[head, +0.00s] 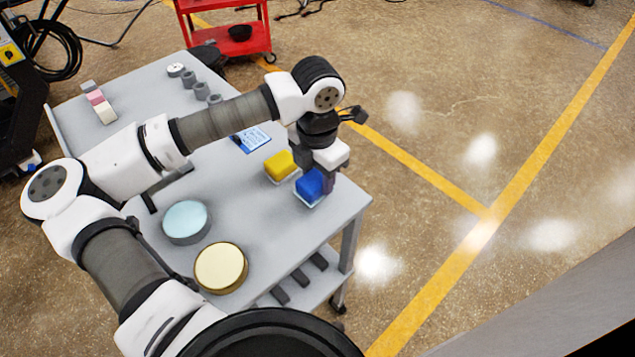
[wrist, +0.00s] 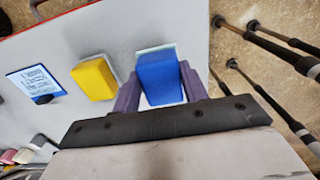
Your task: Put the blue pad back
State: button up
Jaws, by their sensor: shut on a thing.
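The blue pad (head: 310,184) is at the right end of the grey table, over a pale square base. In the wrist view the blue pad (wrist: 160,78) sits between the two purple fingers, with the pale base (wrist: 172,47) showing around its edges. My gripper (head: 318,178) points down and is shut on the blue pad. I cannot tell whether the pad touches the base. A yellow pad (head: 280,165) rests on a similar pale base just left of it, and shows in the wrist view (wrist: 95,78).
The grey table (head: 255,215) holds a light blue round tin (head: 186,220), a cream round tin (head: 221,267) and a blue-and-white card (head: 254,139). Small grey cylinders (head: 201,90) and pink and white blocks (head: 99,103) stand farther back. The table's right edge is close to my gripper.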

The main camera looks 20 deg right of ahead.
aim_at(318, 186)
jog(key=shift+s+f+p, duration=0.1)
jog(key=shift+f+p, duration=0.25)
jog(key=shift+f, duration=1.6)
jog(key=o, duration=1)
jog(key=shift+o, duration=0.4)
jog(key=shift+r, duration=0.1)
notch_tip(318, 186, up, 12)
jog(key=b, duration=0.3)
